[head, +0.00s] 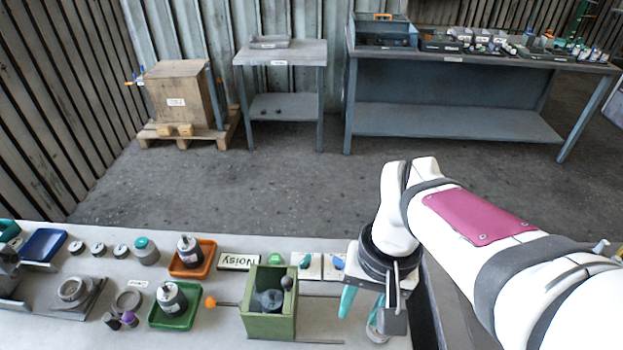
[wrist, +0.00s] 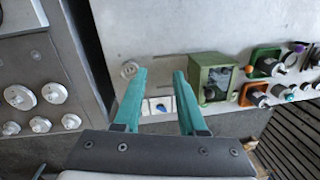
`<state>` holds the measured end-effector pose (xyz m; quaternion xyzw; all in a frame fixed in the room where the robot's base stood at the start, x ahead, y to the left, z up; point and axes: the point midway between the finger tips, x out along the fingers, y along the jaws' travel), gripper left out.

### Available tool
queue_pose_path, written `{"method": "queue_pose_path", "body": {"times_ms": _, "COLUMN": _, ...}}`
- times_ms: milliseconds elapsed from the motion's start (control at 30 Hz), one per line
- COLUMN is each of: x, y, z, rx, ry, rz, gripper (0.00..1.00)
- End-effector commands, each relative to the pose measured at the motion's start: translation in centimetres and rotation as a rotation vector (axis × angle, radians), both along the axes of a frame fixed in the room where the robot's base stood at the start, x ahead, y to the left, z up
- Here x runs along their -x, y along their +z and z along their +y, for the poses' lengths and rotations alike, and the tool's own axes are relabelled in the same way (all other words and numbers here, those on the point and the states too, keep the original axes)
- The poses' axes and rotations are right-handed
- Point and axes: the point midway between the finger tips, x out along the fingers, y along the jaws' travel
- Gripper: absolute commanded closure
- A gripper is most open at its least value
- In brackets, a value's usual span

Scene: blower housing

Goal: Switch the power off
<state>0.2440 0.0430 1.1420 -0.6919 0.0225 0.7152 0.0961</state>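A small white plate with a blue knob (head: 338,263) sits on the bench just left of my gripper in the head view. In the wrist view the blue knob (wrist: 160,107) shows between my fingers, nearer their bases. Beside it is another white plate with a green part (head: 305,261). I cannot tell which is the power switch or how it is set. My gripper (head: 362,310) has two teal fingers pointing down at the bench, spread apart with nothing between the tips (wrist: 159,73). It is open and empty. The green blower housing (head: 258,325) stands to the left.
A sign reading "Noisy" (head: 238,262) lies behind the housing. An orange ball on a rod (head: 210,301) sticks out at its left. An orange tray (head: 205,270) and a green tray (head: 182,320) hold grey parts. A grey round part (wrist: 130,69) sits close to one fingertip.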

Motion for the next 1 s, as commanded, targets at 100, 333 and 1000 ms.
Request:
{"method": "queue_pose_path", "body": {"times_ms": 100, "x": -10.2, "y": -3.6, "z": 2.7, "rx": 0.036, "ry": 0.278, "rz": -0.014, "gripper": 0.60}}
{"method": "queue_pose_path", "body": {"times_ms": 333, "x": -21.4, "y": -14.7, "z": 8.4, "rx": 0.082, "ry": 0.692, "rz": -0.054, "gripper": 0.60}}
{"method": "queue_pose_path", "body": {"times_ms": 1000, "x": -22.7, "y": -20.7, "z": 9.6, "rx": 0.109, "ry": -0.130, "rz": -0.009, "gripper": 0.60}}
